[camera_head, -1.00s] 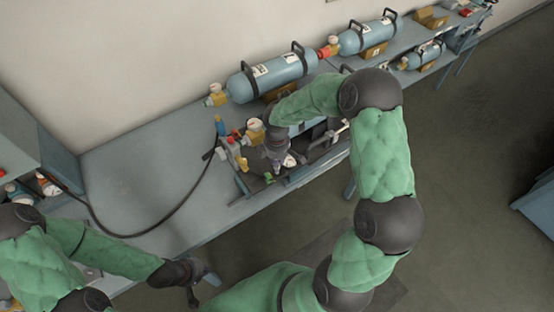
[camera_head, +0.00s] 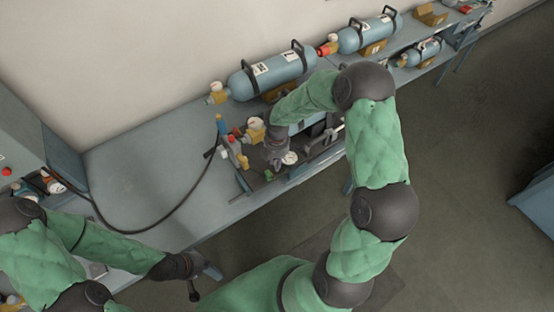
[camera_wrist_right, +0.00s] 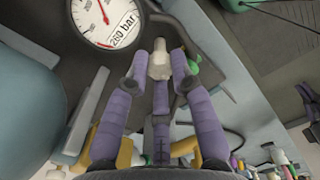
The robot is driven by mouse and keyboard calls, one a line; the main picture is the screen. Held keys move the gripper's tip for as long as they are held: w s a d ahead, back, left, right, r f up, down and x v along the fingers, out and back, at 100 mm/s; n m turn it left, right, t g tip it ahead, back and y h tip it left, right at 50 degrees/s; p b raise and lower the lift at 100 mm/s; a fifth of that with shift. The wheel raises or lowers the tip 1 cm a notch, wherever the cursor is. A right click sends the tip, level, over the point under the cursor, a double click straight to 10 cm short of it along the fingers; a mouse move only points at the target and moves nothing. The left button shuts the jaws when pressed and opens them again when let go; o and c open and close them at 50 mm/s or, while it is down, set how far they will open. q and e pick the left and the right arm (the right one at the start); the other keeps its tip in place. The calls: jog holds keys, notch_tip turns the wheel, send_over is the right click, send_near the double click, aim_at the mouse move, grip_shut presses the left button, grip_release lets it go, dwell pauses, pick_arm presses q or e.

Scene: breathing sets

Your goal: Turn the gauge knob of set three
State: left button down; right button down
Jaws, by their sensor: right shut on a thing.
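My right gripper (camera_head: 277,160) reaches down over the breathing set on the bench; its own arm hides part of that set. In the right wrist view, its purple fingers (camera_wrist_right: 158,66) are closed on a small pale knob (camera_wrist_right: 160,58), with a finger on each side. A small green part (camera_wrist_right: 193,67) is right of the knob. My left gripper (camera_head: 205,277) is empty with fingers apart, off the bench's front edge.
A blue-grey cylinder (camera_head: 270,74) with black straps lies behind, and another (camera_head: 368,37) lies further right. A black hose (camera_head: 170,218) curves over the grey bench (camera_head: 130,165). The bench left of the set is mostly clear. A cabinet (camera_head: 40,140) stands at the left.

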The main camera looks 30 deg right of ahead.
jog(key=shift+w+r, duration=0.1)
jog(key=c, duration=1.1)
grip_release()
jog(key=shift+a, duration=0.1)
jog(key=shift+o, duration=0.2)
notch_tip(320, 180, up, 12)
